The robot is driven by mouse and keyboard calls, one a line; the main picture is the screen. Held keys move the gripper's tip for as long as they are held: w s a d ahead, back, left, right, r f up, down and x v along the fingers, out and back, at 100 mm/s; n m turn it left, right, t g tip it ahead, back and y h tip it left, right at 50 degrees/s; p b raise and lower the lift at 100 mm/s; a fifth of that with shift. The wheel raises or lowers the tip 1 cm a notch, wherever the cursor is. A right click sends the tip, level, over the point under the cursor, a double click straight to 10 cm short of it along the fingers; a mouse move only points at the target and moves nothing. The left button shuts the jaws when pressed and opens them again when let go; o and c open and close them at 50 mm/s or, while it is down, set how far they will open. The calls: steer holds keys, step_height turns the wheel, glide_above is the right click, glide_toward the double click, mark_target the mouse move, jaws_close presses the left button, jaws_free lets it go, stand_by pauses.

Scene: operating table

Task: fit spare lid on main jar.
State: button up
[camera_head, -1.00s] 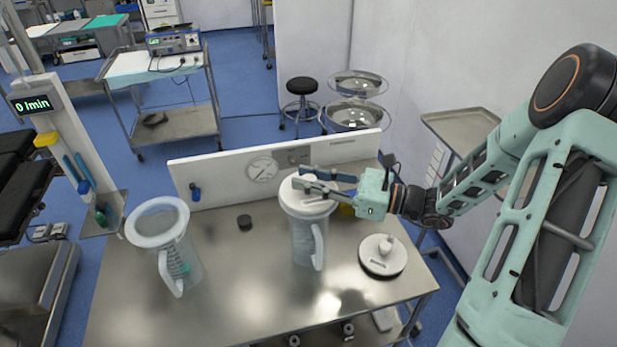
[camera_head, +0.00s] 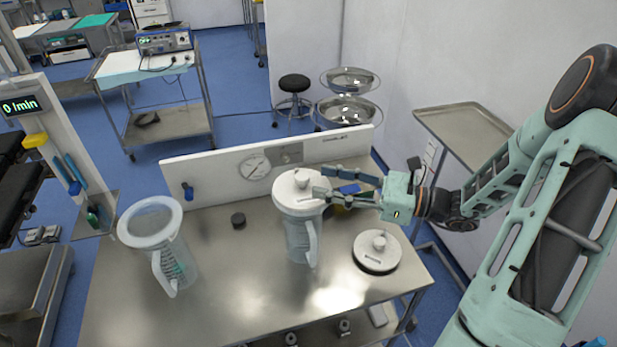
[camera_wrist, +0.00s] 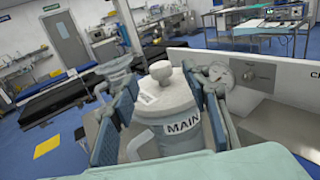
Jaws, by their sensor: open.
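The main jar (camera_head: 297,238) is a clear jug with a handle, standing upright on the steel table; its MAIN label reads in the wrist view (camera_wrist: 183,126). A white lid with a knob (camera_head: 300,188) sits on its top and looks level; it also shows in the wrist view (camera_wrist: 162,94). A small label on this lid is too small to read. A second white knobbed lid (camera_head: 376,252) lies on the table right of the jar, its label unreadable. My gripper (camera_head: 323,182) is open and empty, at the lid's right side, its fingers level with the knob and apart from it.
Another clear jug (camera_head: 172,262) with an open-looking top stands at the left of the table (camera_head: 235,300). A small dark puck (camera_head: 238,220) lies between the jugs. A white panel with a gauge (camera_head: 255,168) runs along the back edge. The front middle of the table is clear.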

steer(key=v, duration=0.5)
steer(key=shift+s+d, duration=0.15)
steer(key=shift+d, duration=0.15)
